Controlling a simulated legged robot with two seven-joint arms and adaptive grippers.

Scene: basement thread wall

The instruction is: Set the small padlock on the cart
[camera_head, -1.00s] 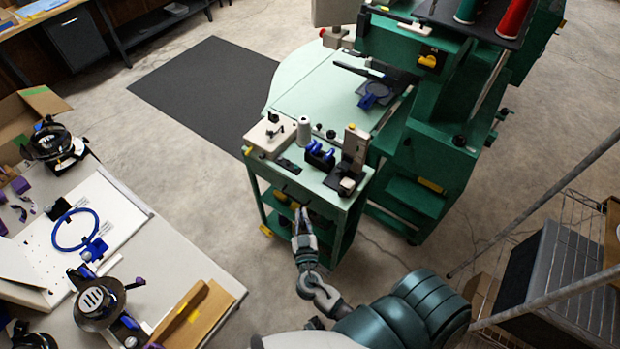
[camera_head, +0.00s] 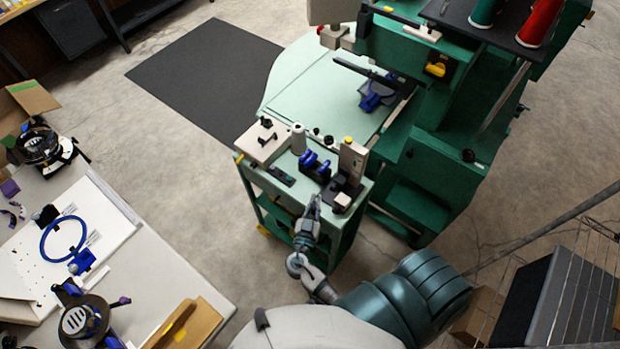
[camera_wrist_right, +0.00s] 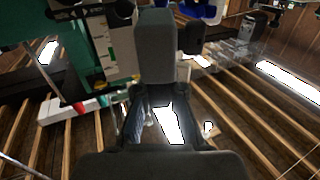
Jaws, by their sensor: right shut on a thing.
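The green cart (camera_head: 282,186) stands in the middle of the head view, with a pale top and open shelves below. My right gripper (camera_head: 314,204) is at the cart's near edge, around the level of its top, in front of the black and tan device. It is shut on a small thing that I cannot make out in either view. The small padlock does not show clearly anywhere, so I cannot tell its shape or pose. Dark parts of my gripper fill the middle of the right wrist view. My left gripper is not in view.
Some bare top lies along the front left. The green machine (camera_head: 440,160) stands right; a work table (camera_head: 170,272) lies left.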

